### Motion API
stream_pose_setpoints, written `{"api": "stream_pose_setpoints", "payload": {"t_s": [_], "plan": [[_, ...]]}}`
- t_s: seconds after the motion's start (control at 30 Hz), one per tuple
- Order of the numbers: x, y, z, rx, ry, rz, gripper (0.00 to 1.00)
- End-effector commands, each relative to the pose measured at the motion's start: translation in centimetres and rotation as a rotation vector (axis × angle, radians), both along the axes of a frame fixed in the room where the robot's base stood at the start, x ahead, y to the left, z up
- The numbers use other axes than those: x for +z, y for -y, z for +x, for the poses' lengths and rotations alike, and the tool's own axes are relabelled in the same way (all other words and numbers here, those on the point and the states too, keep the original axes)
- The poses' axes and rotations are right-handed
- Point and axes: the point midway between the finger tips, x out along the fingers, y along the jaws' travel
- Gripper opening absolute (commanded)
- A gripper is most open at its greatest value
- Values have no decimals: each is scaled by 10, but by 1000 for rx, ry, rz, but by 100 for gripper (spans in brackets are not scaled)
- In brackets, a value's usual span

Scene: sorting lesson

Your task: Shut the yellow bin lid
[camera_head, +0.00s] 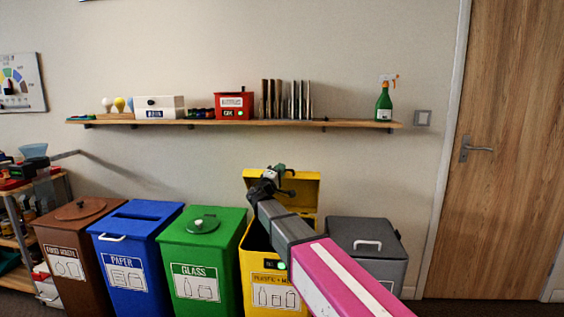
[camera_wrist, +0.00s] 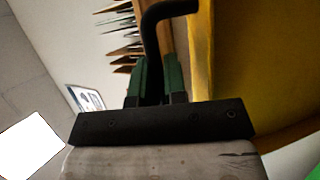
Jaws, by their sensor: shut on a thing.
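The yellow bin (camera_head: 253,268) stands in the row of bins with its lid (camera_head: 307,187) raised, standing up at the back near the wall. In the wrist view the yellow lid (camera_wrist: 250,65) fills the right side. A bent black handle (camera_wrist: 168,11) runs from the lid to between the fingers. My gripper (camera_head: 280,171) is at the raised lid, in front of its upper part. In the wrist view my gripper's green fingers (camera_wrist: 157,82) are shut on the black handle. My arm hides the bin's right side and part of its opening.
A brown bin (camera_head: 70,238), a blue bin (camera_head: 138,245) and a green bin (camera_head: 203,250) stand to the left. A grey bin (camera_head: 370,232) stands close on the right. A wall shelf (camera_head: 350,125) with boxes, books and a spray bottle (camera_head: 384,103) hangs above.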

Motion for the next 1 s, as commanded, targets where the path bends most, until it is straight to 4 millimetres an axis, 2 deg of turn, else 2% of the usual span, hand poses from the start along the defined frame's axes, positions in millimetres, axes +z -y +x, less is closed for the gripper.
{"api": "stream_pose_setpoints", "payload": {"t_s": [0.03,0.37,0.63,1.0], "plan": [[-6,1,-11,2,-1,-1,0],[-51,-1,-63,1,-3,-3,0],[-100,-4,-101,0,130,-9,0],[-175,-5,-144,2,132,-7,0]]}}
